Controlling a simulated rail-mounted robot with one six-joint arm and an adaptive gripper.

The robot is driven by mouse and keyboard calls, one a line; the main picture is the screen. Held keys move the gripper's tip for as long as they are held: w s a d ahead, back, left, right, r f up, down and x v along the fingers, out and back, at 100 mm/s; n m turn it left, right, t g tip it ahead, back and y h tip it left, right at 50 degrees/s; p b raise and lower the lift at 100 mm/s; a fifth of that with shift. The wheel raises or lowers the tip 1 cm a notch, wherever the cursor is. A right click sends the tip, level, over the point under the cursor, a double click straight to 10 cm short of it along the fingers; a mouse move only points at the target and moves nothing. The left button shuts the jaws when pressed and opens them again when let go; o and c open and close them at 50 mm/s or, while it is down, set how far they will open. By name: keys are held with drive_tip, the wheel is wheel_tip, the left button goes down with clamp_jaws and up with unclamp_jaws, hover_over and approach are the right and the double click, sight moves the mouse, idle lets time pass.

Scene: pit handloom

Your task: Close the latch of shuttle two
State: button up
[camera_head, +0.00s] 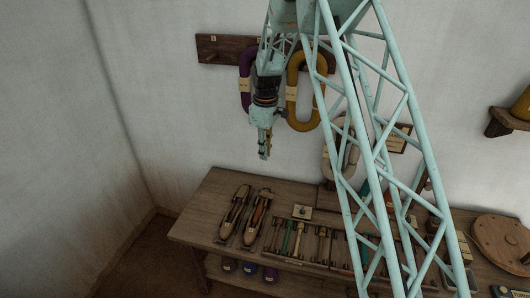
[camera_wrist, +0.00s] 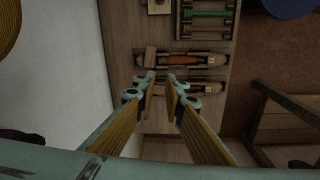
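Two wooden shuttles lie side by side at the left end of the bench. One shuttle (camera_head: 257,217) holds an orange-brown bobbin, and it also shows in the wrist view (camera_wrist: 185,60). The other shuttle (camera_head: 234,212) is paler inside; in the wrist view (camera_wrist: 205,88) my fingers partly cover it. Each has a small pale tag, but I cannot read the numbers surely. The latches are too small to tell whether they are open. My gripper (camera_head: 264,155) hangs above the bench, pointing down, clear of the shuttles. In the wrist view its yellow fingers (camera_wrist: 161,82) stand apart with nothing between them.
Racks of coloured rods (camera_head: 300,241) lie right of the shuttles on the bench (camera_head: 200,213). A small pale block (camera_head: 302,211) sits behind them. Purple (camera_head: 244,83) and yellow (camera_head: 303,95) yarn hanks hang on the wall behind my gripper. A round wooden disc (camera_head: 500,243) lies far right.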

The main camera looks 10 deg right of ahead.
drive_tip(key=shift+s+r, duration=0.45)
drive_tip(key=shift+r, duration=0.35)
drive_tip(key=w+d+f+n+t+h+b, duration=0.2)
drive_tip(key=w+d+n+t, duration=0.1)
drive_tip(key=w+d+n, duration=0.5)
drive_tip(key=w+d+f+n+t+b, duration=0.2)
drive_tip(key=w+n+t, duration=0.2)
drive_tip(key=w+n, duration=0.55)
drive_tip(key=s+a+f+n+g+y+b, duration=0.1)
drive_tip(key=s+a+f+n+g+y, duration=0.1)
drive_tip(key=s+f+n, duration=0.4)
drive_tip(key=s+a+f+n+g+y+b, duration=0.1)
drive_tip(key=s+a+f+n+g+y, duration=0.1)
drive_tip(key=s+f+n, duration=0.5)
drive_tip(key=s+n+y, duration=0.1)
drive_tip(key=s+n, duration=0.1)
drive_tip(key=n, duration=0.3)
drive_tip(key=shift+a+f+g+b, duration=0.2)
drive_tip(key=shift+f+g+b, duration=0.05)
drive_tip(key=shift+g+b, duration=0.15)
drive_tip(key=shift+f, duration=0.1)
